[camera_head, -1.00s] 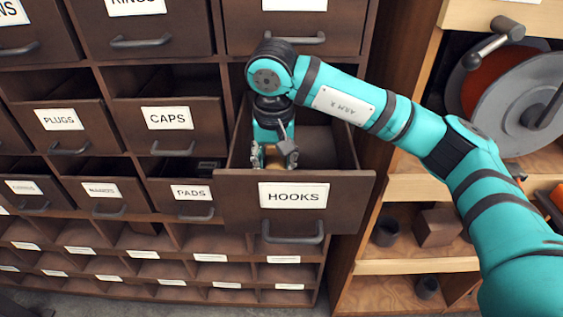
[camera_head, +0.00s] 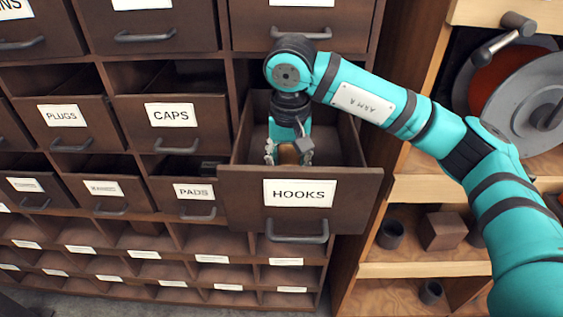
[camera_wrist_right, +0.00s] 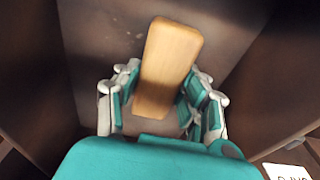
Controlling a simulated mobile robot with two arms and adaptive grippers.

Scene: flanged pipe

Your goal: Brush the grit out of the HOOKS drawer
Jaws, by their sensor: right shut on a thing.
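The HOOKS drawer (camera_head: 235,197) is pulled out of the brown cabinet in the head view, its white label facing me. My right gripper (camera_head: 289,151) reaches down into the drawer, just behind its front panel. It is shut on a wooden brush (camera_wrist_right: 167,68), a pale block between the fingers in the right wrist view. Only a little of the brush shows in the head view, and I cannot see its bristles. My left gripper is out of view.
The drawer's side walls and front panel stand close around my right gripper. The CAPS drawer (camera_head: 200,137) and PADS drawer (camera_head: 170,207) are at the left. An open wooden shelf (camera_head: 420,268) with a dark block (camera_head: 443,231) and small cups is at the right.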

